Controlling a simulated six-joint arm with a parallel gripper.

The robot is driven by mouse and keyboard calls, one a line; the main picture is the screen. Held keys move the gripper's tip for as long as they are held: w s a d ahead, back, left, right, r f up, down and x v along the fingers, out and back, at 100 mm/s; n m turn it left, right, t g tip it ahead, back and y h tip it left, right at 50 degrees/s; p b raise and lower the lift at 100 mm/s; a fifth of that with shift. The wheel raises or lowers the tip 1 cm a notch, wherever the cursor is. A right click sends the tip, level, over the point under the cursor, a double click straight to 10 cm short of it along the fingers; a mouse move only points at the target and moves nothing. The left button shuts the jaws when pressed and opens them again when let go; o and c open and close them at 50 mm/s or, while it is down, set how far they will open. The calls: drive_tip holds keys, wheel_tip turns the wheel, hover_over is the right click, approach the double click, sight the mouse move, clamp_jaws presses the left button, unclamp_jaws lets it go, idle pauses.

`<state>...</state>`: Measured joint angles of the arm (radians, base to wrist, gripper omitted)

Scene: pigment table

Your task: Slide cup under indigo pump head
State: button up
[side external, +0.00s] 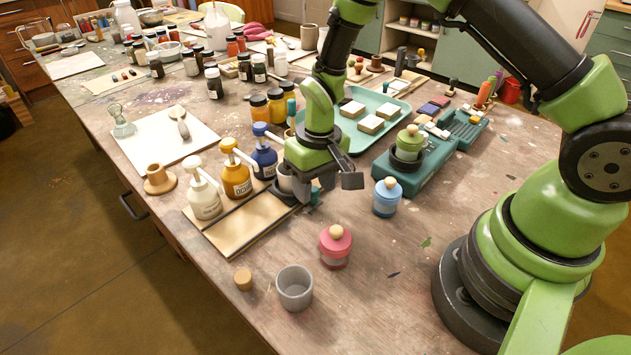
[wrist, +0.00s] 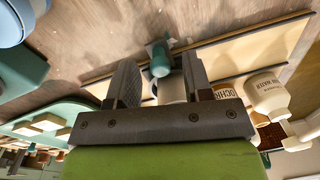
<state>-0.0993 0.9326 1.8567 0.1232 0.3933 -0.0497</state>
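My gripper (side external: 322,184) is low at the right end of the wooden board, just right of the indigo bottle. A pale cup (side external: 285,180) is by its near finger, partly hidden. In the wrist view, my fingers (wrist: 160,66) are apart, with the pale cup (wrist: 171,90) between them, nearer the right finger. A gap shows on the left. A teal piece (wrist: 160,58) lies beyond the cup.
A board with a dark strip (side external: 240,223) runs in front of the pumps. A blue lidded jar (side external: 387,197), a pink lidded jar (side external: 336,246) and a grey cup (side external: 294,288) stand nearby. A teal tray (side external: 375,97) with pale blocks is behind. The front table is mostly clear.

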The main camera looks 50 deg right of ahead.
wheel_tip(320, 180, up, 10)
drive_tip(key=shift+d, duration=0.4)
drive_tip(key=shift+s, duration=0.1)
drive_tip(key=s+r+m+t, duration=0.1)
drive_tip(key=s+r+t, duration=0.35)
drive_tip(key=r, duration=0.85)
drive_tip(key=s+r+m+t+y, duration=0.1)
drive_tip(key=s+r, duration=0.3)
drive_tip(key=s, duration=0.8)
drive_tip(key=shift+s+d+r+t, duration=0.25)
drive_tip(key=shift+d+t, duration=0.2)
drive_tip(key=shift+t, duration=0.3)
